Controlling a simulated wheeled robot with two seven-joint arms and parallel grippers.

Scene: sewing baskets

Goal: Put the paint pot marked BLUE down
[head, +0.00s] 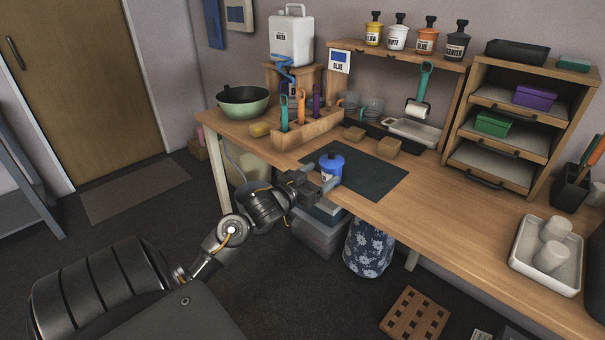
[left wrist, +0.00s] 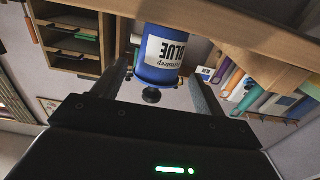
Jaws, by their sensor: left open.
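The blue paint pot (head: 331,168) with a dark knobbed lid stands upright at the near edge of the dark mat (head: 376,176) on the workbench. In the left wrist view, which is upside down, the pot's white label (left wrist: 167,52) reads BLUE. My left gripper (head: 322,184) is at the bench's front edge, its fingers open on either side of the pot. In the left wrist view, a gap shows between the pot and each finger (left wrist: 160,85). The pot's base is partly hidden by the gripper in the head view. My right gripper is not in view.
A BLUE sign (head: 339,61) hangs at the left end of the shelf, which holds several other pots (head: 397,37). A wooden tool holder (head: 306,130) and small wooden blocks (head: 388,146) stand behind the mat. A white tray with cups (head: 520,262) is at right. The bench between is clear.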

